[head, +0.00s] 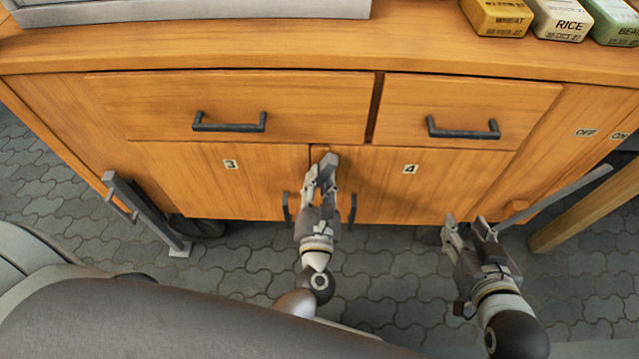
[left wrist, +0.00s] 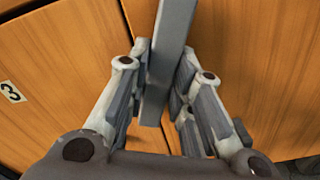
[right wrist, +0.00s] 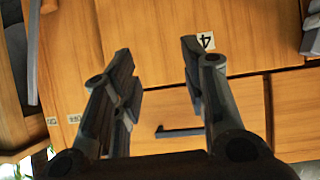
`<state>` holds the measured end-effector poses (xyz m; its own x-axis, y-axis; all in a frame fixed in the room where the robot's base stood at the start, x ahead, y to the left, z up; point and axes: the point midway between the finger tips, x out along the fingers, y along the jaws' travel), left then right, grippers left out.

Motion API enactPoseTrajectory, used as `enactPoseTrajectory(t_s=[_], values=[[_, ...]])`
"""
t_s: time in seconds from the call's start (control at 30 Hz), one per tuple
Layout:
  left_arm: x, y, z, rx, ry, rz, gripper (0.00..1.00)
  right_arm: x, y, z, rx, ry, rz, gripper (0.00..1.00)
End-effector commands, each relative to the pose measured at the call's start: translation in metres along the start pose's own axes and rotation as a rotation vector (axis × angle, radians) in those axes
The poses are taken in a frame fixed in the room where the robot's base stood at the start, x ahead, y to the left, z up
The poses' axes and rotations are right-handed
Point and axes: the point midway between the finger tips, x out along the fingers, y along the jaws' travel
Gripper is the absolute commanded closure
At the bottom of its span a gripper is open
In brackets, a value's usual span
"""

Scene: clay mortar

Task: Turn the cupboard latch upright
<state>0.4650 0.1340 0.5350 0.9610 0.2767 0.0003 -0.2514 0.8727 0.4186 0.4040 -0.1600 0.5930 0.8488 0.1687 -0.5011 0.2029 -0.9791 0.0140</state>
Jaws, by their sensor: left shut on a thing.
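The cupboard latch (left wrist: 170,45) is a flat grey bar between the two doors, seen close in the left wrist view. My left gripper (left wrist: 160,85) is shut on it, with a finger on each side. In that view the bar leans a little to the right towards the top. In the head view my left gripper (head: 325,172) is at the seam between door 3 (head: 215,185) and door 4 (head: 430,190) and hides part of the latch. My right gripper (head: 468,228) is open and empty in front of the lower right of door 4; its spread fingers (right wrist: 155,75) show in the right wrist view.
Two drawers with dark handles (head: 229,123) (head: 463,130) are above the doors. Door handles (head: 287,208) (head: 352,210) flank my left gripper. Several labelled blocks (head: 497,17) stand on top.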

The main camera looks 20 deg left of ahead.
Motion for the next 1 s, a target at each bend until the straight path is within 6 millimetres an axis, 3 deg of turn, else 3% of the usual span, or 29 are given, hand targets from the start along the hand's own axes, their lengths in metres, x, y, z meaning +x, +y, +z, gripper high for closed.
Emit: enactPoseTrajectory(t_s=[0.17,0.5,0.7,1.0], values=[[-0.001,-0.002,-0.004,-0.131,0.002,-0.001,1.00,0.004,-0.007,-0.047,0.000,0.250,-0.015,0.60],[-0.001,-0.002,-0.003,-0.330,0.002,-0.001,1.00,-0.021,-0.017,-0.118,0.006,0.651,-0.040,0.60],[-0.001,-0.001,-0.002,-0.402,0.002,-0.001,1.00,-0.038,-0.020,-0.140,0.010,0.801,-0.048,0.60],[-0.001,-0.001,-0.001,-0.446,0.003,-0.001,1.00,-0.050,-0.021,-0.153,0.013,0.892,-0.053,0.60]])
